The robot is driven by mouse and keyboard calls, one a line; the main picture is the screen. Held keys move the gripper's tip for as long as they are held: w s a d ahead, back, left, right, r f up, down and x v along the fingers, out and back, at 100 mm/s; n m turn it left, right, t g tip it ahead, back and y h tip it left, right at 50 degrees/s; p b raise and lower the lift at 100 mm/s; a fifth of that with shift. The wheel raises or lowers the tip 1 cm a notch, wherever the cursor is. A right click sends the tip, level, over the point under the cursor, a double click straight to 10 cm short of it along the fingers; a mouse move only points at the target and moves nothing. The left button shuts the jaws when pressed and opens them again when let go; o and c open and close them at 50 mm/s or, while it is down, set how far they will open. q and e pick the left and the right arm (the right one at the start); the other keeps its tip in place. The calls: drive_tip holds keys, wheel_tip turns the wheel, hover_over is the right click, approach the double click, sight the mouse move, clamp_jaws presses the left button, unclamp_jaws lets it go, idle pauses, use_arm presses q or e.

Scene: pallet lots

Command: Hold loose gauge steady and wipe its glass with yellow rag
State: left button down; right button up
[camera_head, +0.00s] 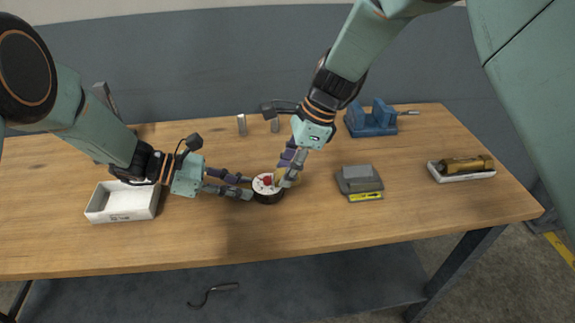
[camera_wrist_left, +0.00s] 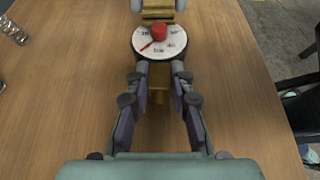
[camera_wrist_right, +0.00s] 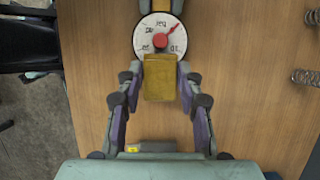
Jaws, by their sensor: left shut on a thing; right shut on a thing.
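The loose gauge (camera_head: 266,195) has a round white face, a dark rim and a red centre piece with a red pointer. It lies near the middle of the wooden bench; its face shows in the left wrist view (camera_wrist_left: 147,46). My left gripper (camera_wrist_left: 160,80) comes from the left and is shut on the gauge's brass stem. My right gripper (camera_head: 284,178) reaches down from above and is shut on the yellow rag (camera_wrist_right: 160,78), a folded block. The rag is at the gauge's edge, beside the dial; I cannot tell whether it touches the glass.
A white tray (camera_head: 105,214) stands at left. A grey block (camera_head: 357,181) with a yellow label lies right of the gauge. A blue vise (camera_head: 371,119) and two small metal springs (camera_head: 242,125) are behind. A brass cylinder (camera_head: 466,164) lies at far right. The bench front is clear.

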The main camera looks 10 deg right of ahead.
drive_tip(key=shift+f, duration=0.25)
idle(0.3)
drive_tip(key=shift+w, duration=0.15)
drive_tip(key=shift+w, duration=0.3)
drive_tip(key=shift+s, duration=0.2)
drive_tip(key=shift+s, duration=0.7)
drive_tip(key=shift+w, duration=0.2)
drive_tip(key=shift+w, duration=0.75)
